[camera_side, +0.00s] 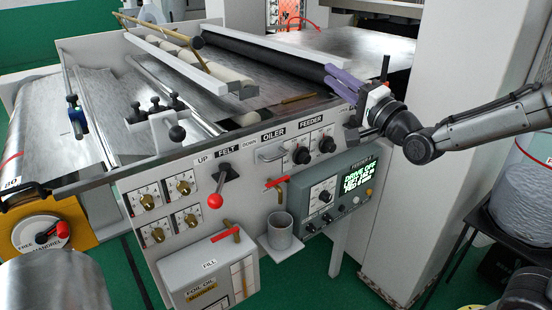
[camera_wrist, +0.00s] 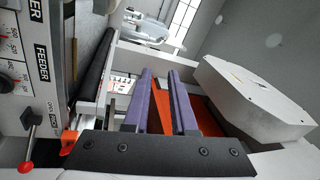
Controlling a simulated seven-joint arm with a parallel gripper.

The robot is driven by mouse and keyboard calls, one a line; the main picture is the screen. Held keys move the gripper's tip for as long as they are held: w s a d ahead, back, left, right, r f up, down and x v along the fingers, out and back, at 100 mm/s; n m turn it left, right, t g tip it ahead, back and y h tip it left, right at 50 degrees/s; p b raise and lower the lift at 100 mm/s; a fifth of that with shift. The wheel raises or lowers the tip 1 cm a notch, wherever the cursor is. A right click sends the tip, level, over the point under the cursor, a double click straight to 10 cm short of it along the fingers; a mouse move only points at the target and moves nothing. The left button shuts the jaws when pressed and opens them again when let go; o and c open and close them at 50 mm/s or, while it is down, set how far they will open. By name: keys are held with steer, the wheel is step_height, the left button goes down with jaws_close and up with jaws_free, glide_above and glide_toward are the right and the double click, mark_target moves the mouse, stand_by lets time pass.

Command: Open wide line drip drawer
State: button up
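No drawer is labelled as the drip drawer in a way I can read. A silver pull handle (camera_side: 272,154) sits on the machine's front panel (camera_side: 205,170), under the OILER label. A small grey ledge (camera_side: 281,250) lower down holds a grey cup (camera_side: 280,229). My gripper (camera_side: 342,80), with purple fingers, is at the right end of the machine, above and right of the handle and well apart from it. In the wrist view, the fingers (camera_wrist: 161,76) are apart with nothing seen between them.
A red-knobbed lever (camera_side: 215,200), red-handled valves (camera_side: 276,183) and a display box (camera_side: 334,192) stick out from the front. The FOIL OIL box (camera_side: 210,282) stands below. A white column (camera_side: 455,50) rises behind my arm. Green floor (camera_side: 310,285) is open in front.

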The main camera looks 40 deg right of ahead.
steer(key=w+a+f+m+t, duration=0.2)
steer(key=w+f+m, duration=0.15)
steer(key=f, duration=0.75)
steer(key=g, duration=0.3)
glide_toward(276, 158)
steer(key=shift+n+y, duration=0.4)
steer(key=shift+n, duration=0.05)
steer(key=w, duration=0.3)
steer(key=w+r, duration=0.1)
steer(key=w, duration=0.6)
steer(key=shift+w+d+r, duration=0.15)
steer(key=shift+d, duration=0.15)
jaws_close()
